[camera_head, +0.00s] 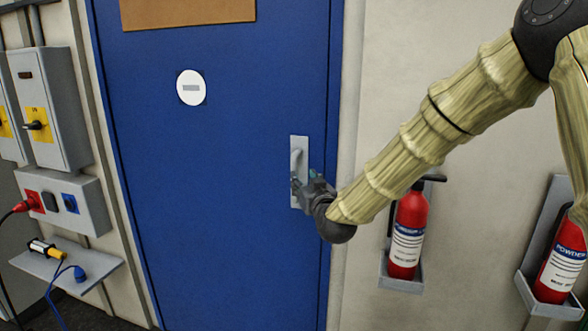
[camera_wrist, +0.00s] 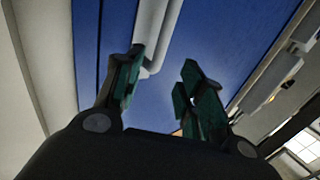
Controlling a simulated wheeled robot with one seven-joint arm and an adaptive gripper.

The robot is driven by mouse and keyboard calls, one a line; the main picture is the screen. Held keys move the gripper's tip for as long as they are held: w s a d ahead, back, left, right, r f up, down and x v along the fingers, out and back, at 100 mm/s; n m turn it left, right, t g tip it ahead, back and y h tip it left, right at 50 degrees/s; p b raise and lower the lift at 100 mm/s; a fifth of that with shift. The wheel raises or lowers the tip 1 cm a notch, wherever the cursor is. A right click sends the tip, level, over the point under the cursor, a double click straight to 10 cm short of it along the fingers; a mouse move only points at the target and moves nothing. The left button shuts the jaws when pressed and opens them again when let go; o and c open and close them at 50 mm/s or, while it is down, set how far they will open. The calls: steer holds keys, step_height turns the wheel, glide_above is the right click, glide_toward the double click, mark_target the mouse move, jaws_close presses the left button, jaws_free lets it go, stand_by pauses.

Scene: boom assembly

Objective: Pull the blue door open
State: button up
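The blue door (camera_head: 220,200) stands upright and looks shut in its frame in the head view. It also fills the middle of the wrist view (camera_wrist: 225,35). Its grey handle (camera_head: 297,158) sits on a metal plate near the door's right edge. My gripper (camera_head: 304,180) is at the lower part of this plate and hides some of it. In the wrist view my gripper (camera_wrist: 161,72) has its two green fingers spread with a gap. The handle's bar (camera_wrist: 158,40) shows ahead of this gap, closer to the left finger. Contact with the handle cannot be told.
Two red fire extinguishers hang on the wall right of the door, one (camera_head: 408,235) under my arm and one (camera_head: 562,262) farther right. Left of the door are grey switch boxes (camera_head: 50,110) and a shelf (camera_head: 75,265) with cables.

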mark_target(295, 169)
steer(key=p+x, duration=0.2)
steer(key=x, duration=0.8)
steer(key=shift+w+p, duration=0.35)
steer(key=shift+w, duration=0.05)
jaws_close()
